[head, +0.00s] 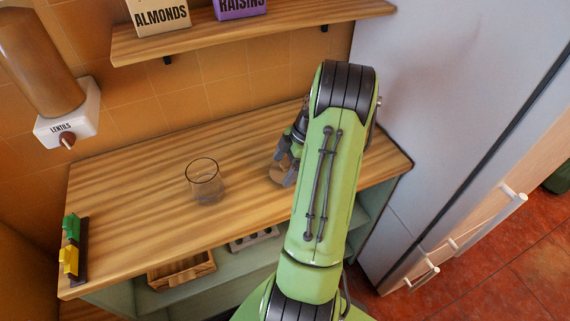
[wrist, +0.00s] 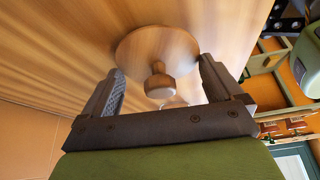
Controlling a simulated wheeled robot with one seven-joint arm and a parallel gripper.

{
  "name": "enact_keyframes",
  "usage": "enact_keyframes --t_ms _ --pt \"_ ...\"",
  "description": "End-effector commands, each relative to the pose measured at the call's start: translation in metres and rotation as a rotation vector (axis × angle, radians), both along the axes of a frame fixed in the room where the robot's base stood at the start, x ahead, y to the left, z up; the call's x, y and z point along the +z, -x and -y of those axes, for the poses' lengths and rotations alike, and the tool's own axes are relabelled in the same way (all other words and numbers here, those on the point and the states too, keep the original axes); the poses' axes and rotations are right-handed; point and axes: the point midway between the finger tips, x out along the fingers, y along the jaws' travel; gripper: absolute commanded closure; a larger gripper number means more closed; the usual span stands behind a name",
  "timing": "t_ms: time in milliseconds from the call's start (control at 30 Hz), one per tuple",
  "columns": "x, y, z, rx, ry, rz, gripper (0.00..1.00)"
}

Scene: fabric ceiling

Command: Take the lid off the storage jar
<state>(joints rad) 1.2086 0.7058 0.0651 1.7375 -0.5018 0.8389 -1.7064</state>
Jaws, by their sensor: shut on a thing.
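A round wooden lid (wrist: 182,47) with a knob shows between the two fingers of my gripper (wrist: 160,85) in the wrist view. The fingertips are at opposite sides of its disc, and the knob points toward the wrist camera. In the head view my gripper (head: 285,163) is over the right part of the counter, with a brownish thing at its fingers, partly hidden by my arm. I cannot tell whether a jar body is under the lid. A clear, open-topped glass vessel (head: 204,182) stands upright on the counter, left of my gripper and apart from it.
The wooden counter (head: 135,205) is mostly clear. Green and yellow pieces (head: 71,245) stand at its left end. A lentils dispenser (head: 66,115) hangs on the left wall. A shelf (head: 290,22) above holds almonds and raisins boxes. A tall grey surface (head: 455,80) borders the right.

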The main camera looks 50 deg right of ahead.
Motion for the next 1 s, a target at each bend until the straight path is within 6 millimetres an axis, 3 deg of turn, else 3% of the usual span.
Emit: enact_keyframes --t_ms 700,733,1000 --pt "-0.013 0.000 0.000 0.000 0.000 0.000 0.36" --pt "-0.012 0.000 0.000 -0.001 0.000 0.000 0.02" --pt "-0.012 0.000 0.000 0.000 0.000 0.000 0.00"
